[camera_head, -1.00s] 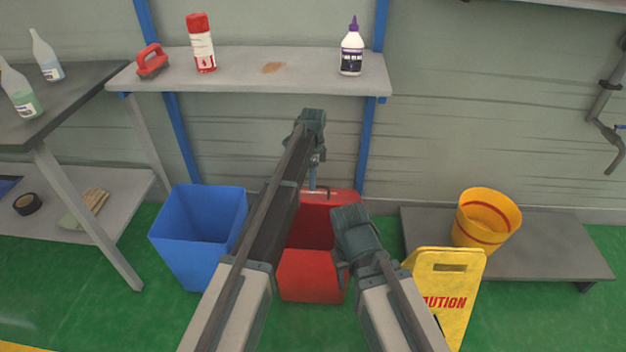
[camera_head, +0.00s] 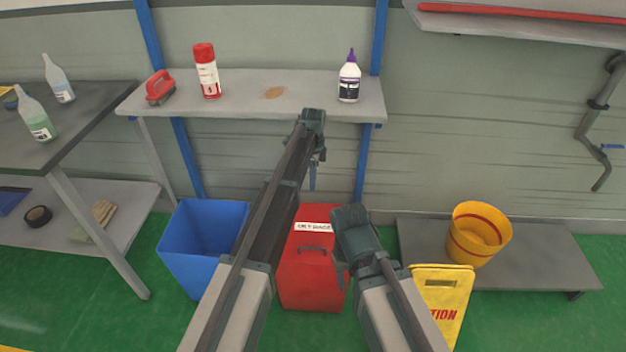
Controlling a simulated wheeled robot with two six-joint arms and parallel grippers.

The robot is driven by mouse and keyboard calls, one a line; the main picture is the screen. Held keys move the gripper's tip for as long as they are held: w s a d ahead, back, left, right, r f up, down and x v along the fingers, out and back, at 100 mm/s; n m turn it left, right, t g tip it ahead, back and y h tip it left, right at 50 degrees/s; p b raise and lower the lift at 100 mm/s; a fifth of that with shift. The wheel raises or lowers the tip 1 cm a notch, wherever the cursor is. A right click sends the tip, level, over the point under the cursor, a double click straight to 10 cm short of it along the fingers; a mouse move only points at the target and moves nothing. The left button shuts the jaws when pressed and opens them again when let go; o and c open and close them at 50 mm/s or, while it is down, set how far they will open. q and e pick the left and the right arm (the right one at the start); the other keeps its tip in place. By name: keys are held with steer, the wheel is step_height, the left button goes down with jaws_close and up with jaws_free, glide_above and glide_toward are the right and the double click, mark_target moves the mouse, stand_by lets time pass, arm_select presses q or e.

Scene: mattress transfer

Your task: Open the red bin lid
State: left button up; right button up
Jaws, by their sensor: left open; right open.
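The red bin (camera_head: 312,288) stands on the green floor in the middle of the head view. Its red lid (camera_head: 318,214) is down over the opening, with a white label and a dark handle (camera_head: 313,248) showing. My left gripper (camera_head: 317,158) is open and empty, above and behind the lid in the picture, in front of the wall below the shelf. My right gripper (camera_head: 341,272) is open and empty at the bin's right side, overlapping its edge; whether it touches is unclear.
An open blue bin (camera_head: 203,243) stands just left. A yellow caution sign (camera_head: 440,295) stands right, before a low grey platform (camera_head: 540,262) with a yellow bucket (camera_head: 480,235). A shelf (camera_head: 250,105) holding a spray can and bottle hangs above.

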arm_select(q)
steer(key=r+p, duration=0.1)
steer(key=r, duration=0.1)
steer(key=r+p, duration=0.2)
steer(key=shift+w+r+p, duration=0.2)
steer(key=shift+r+p, duration=0.1)
steer(key=shift+r, duration=0.05)
steer(key=s+r+n+p, duration=0.2)
steer(key=s+n, duration=0.2)
steer(key=s, duration=0.8)
steer(key=s+r+n+p, duration=0.3)
steer(key=s+n, duration=0.2)
steer(key=s, duration=0.7)
steer(key=s+r+n+y+p, duration=0.1)
steer(key=s+r+n+p, duration=0.2)
steer(key=s, duration=0.9)
steer(key=shift+s+n, duration=0.3)
steer(key=shift+n, duration=0.8)
